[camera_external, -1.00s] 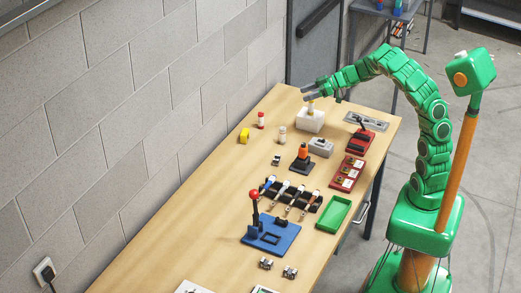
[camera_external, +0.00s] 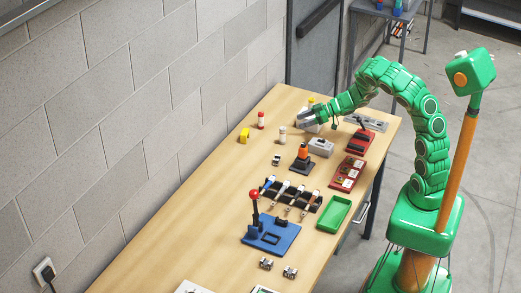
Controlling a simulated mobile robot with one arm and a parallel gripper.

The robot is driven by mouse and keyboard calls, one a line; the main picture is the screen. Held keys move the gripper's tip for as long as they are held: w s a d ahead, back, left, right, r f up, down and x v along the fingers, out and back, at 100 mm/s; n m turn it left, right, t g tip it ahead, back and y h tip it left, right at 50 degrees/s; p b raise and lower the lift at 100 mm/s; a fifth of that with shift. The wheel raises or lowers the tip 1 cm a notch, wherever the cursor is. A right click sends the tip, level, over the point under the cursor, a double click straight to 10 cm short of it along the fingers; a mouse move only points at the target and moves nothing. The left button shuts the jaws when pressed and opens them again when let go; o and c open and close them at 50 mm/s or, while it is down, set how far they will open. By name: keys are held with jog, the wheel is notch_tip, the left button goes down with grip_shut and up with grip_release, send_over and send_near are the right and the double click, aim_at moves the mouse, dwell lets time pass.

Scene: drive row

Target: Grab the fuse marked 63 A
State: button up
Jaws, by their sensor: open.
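No marking can be read at this size, so I cannot tell which piece is the fuse marked 63 A. Small upright cylinders that may be fuses stand at the far end of the table: one with a red top (camera_external: 261,120) and a pale one (camera_external: 282,135). A yellow-topped piece (camera_external: 311,101) shows just behind my gripper, at the white block. A black rack (camera_external: 265,191) mid-table holds several light cylindrical pieces (camera_external: 290,193). My gripper (camera_external: 300,117) is open, in front of the white block and hiding most of it. No piece is seen in its jaws.
The wooden table (camera_external: 190,225) runs along a block wall. On it are a blue base with a red-knobbed lever (camera_external: 272,236), a green tray (camera_external: 334,214), a black stand with an orange part (camera_external: 302,160), a grey box (camera_external: 320,147) and red units (camera_external: 348,173).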

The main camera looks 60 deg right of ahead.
aim_at(281, 136)
jog(key=shift+w+a+f, duration=0.15)
jog(key=shift+w+f, duration=0.05)
jog(key=shift+f, duration=0.8)
jog(key=shift+a+x, duration=0.25)
jog(key=shift+x, duration=3.4)
jog(key=shift+s+r, duration=0.1)
jog(key=shift+s, duration=0.05)
grip_shut()
jog(key=shift+r, duration=0.1)
